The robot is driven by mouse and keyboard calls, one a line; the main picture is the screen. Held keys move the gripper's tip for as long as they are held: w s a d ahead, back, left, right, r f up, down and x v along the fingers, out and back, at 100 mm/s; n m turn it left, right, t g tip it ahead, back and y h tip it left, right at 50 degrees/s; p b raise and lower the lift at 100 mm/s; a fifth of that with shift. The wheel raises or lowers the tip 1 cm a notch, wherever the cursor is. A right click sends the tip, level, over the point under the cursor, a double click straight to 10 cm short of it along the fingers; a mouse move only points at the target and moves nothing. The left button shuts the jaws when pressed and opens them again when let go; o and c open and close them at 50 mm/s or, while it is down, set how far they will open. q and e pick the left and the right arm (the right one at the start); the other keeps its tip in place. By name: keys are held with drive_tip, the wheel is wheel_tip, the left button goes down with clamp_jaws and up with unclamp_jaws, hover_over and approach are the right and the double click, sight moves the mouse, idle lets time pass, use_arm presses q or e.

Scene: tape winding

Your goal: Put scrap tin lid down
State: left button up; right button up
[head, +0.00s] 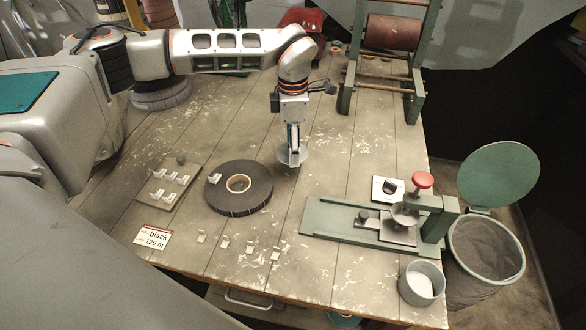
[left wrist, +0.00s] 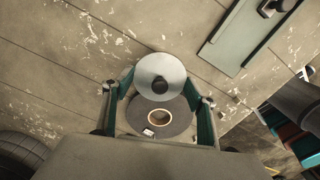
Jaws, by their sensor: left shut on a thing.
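The scrap tin lid (head: 291,156) is a small round grey metal disc. My left gripper (head: 293,143) points down and is shut on it, just right of the black tape roll (head: 239,187). In the left wrist view the lid (left wrist: 160,70) shows its round face, with its dark knob between my left gripper's fingers (left wrist: 159,88). I cannot tell whether the lid touches the table or hangs just above it. The grey round tin (head: 421,284) stands uncovered at the table's front right corner, with something white inside. My right gripper is not in view.
A green winding fixture (head: 370,226) with a red knob (head: 422,180) lies to the right. A board with white clips (head: 170,186) and a label card (head: 153,237) are left. Several loose clips (head: 225,242) lie in front. A mesh bin (head: 486,250) stands off the table.

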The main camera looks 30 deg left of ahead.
sight(293, 177)
use_arm(q)
drive_tip(key=shift+f, duration=4.2)
drive_tip(key=shift+f, duration=0.2)
drive_tip(key=o, duration=0.9)
drive_tip(key=shift+r, duration=0.1)
wheel_tip(293, 177, up, 12)
drive_tip(key=shift+r, duration=0.1)
drive_tip(key=shift+s, duration=0.1)
